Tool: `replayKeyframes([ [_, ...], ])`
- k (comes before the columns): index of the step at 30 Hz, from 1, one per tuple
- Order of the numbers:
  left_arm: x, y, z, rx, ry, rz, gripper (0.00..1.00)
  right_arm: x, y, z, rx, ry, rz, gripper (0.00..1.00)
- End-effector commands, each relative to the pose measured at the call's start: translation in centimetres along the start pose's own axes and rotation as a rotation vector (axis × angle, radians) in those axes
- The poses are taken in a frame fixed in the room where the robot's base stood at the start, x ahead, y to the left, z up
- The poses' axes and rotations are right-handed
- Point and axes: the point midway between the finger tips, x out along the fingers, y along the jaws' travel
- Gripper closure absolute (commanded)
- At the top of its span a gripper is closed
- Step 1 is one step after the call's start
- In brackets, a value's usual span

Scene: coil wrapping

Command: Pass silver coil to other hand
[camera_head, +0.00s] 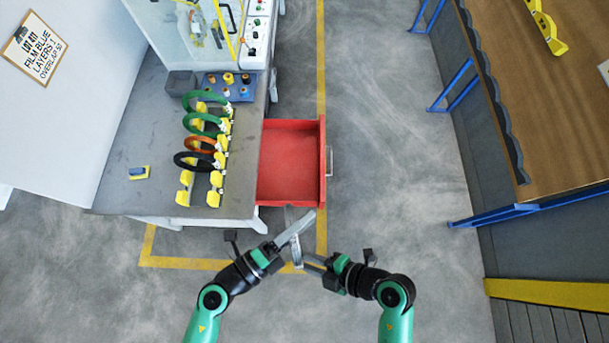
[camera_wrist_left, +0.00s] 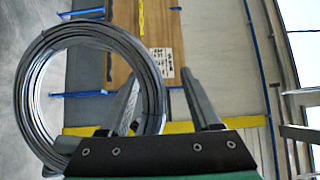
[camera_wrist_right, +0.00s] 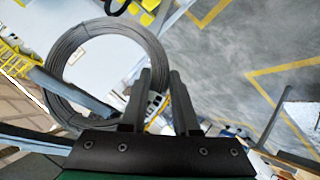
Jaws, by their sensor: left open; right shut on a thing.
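The silver coil (camera_head: 296,252) is seen nearly edge-on in the head view, between my two grippers. It shows as a grey wire ring in the left wrist view (camera_wrist_left: 30,95) and in the right wrist view (camera_wrist_right: 62,62). My right gripper (camera_head: 306,262) is shut on the coil, with the rim between its fingers (camera_wrist_right: 160,74). My left gripper (camera_head: 300,219) is open at the coil. One left finger crosses the ring's right side, and part of the rim shows between the fingers (camera_wrist_left: 162,76). I cannot tell whether the left fingers touch it.
An open red drawer (camera_head: 323,182) is just beyond the grippers. The grey workbench (camera_head: 130,195) left of it bears a yellow rack holding green, orange and black coils. A wooden table (camera_head: 560,130) with blue legs stands at right. The floor between is clear.

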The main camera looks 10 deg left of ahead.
Motion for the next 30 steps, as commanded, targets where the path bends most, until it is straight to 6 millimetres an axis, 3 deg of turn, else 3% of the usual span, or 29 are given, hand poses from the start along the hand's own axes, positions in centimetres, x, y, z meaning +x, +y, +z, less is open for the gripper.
replayKeyframes([
  [7, -1.6, 0.1, 0.1, -0.003, -0.004, 0.004, 0.36, 0.0, 0.1, -0.1, -0.003, 0.001, 0.003, 1.0],
  [15, -6.8, 0.1, 0.2, -0.003, -0.011, 0.003, 0.36, 0.0, 0.1, -0.1, -0.003, 0.001, 0.003, 1.0],
  [21, -9.6, 0.0, 0.2, -0.002, -0.011, 0.001, 0.36, 0.0, 0.1, -0.1, -0.003, 0.001, 0.003, 1.0],
  [30, -11.8, 0.0, 0.1, 0.0, -0.004, 0.0, 0.36, 0.0, 0.1, -0.1, -0.003, 0.001, 0.003, 1.0],
])
